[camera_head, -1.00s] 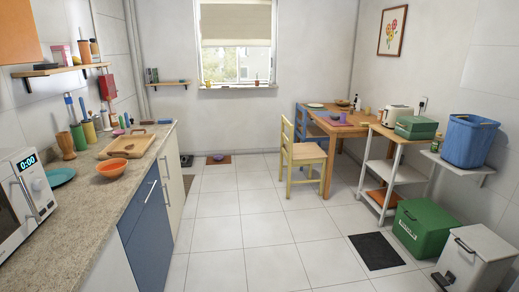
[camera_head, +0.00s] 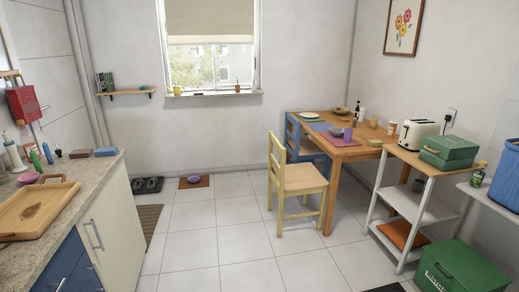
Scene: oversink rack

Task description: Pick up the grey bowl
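I cannot make out a clearly grey bowl. A brown bowl (camera_head: 341,110) stands farther back on the same table. My gripper is not in view.
A yellow chair (camera_head: 300,178) and a blue chair (camera_head: 298,138) stand at the table's left side. A white shelf unit (camera_head: 428,209) and a green box (camera_head: 455,268) line the right. The counter (camera_head: 92,190) runs along the left. Tiled floor between is clear.

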